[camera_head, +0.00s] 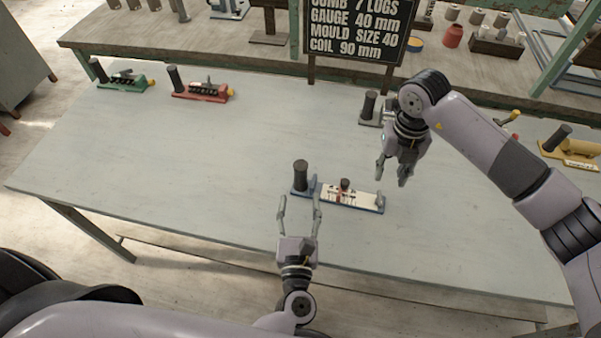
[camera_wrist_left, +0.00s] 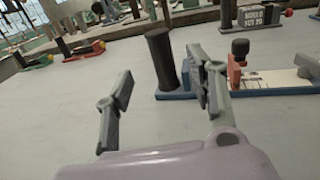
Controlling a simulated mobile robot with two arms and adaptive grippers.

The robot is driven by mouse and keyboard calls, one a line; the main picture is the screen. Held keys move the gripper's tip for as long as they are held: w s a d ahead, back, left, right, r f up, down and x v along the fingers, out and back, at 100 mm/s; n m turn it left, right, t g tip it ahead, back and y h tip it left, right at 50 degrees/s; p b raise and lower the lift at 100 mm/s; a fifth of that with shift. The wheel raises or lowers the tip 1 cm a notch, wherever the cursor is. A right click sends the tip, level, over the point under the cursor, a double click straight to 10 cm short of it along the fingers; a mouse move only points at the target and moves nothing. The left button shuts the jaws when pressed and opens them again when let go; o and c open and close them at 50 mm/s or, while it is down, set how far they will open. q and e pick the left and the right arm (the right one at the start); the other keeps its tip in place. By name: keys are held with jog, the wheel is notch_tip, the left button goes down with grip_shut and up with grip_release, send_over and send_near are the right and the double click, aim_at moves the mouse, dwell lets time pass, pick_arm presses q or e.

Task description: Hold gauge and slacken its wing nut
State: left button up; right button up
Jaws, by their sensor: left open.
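The gauge (camera_head: 362,200) lies near the front middle of the table, with a blue base, a pale scale plate and a red slider. A dark upright handle (camera_head: 301,175) stands at its left end. A dark knob, probably the wing nut (camera_head: 345,184), sits on the slider; it also shows in the left wrist view (camera_wrist_left: 240,48). My left gripper (camera_head: 299,203) is open and empty, just in front of the handle end; the handle (camera_wrist_left: 162,60) is beyond its fingers in the wrist view. My right gripper (camera_head: 394,172) hangs above and behind the gauge's right end, fingers apart, empty.
A green tool (camera_head: 122,80) and a red tool (camera_head: 203,92) stand at the back left. Another handled tool (camera_head: 370,108) is behind my right gripper, and a yellow one (camera_head: 572,148) is at the right. A sign (camera_head: 358,30) stands at the back.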

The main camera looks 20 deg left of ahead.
aim_at(300, 176)
pick_arm(q)
jog(key=x, duration=1)
jog(key=shift+w, duration=0.15)
jog(key=shift+c, duration=0.2)
grip_shut()
pick_arm(e)
jog(key=shift+r, duration=0.1)
jog(key=shift+c, duration=0.5)
jog(key=shift+s+d+r+n, duration=0.15)
jog(key=shift+s+r, duration=0.1)
jog(key=shift+r, duration=0.2)
jog(key=shift+s+d+r+n, duration=0.15)
jog(key=shift+s+r, duration=0.1)
jog(key=shift+r, duration=0.2)
jog(key=shift+c, duration=0.3)
jog(key=f, duration=1.2)
jog(key=shift+s+a, duration=0.1)
jog(key=shift+s, duration=0.1)
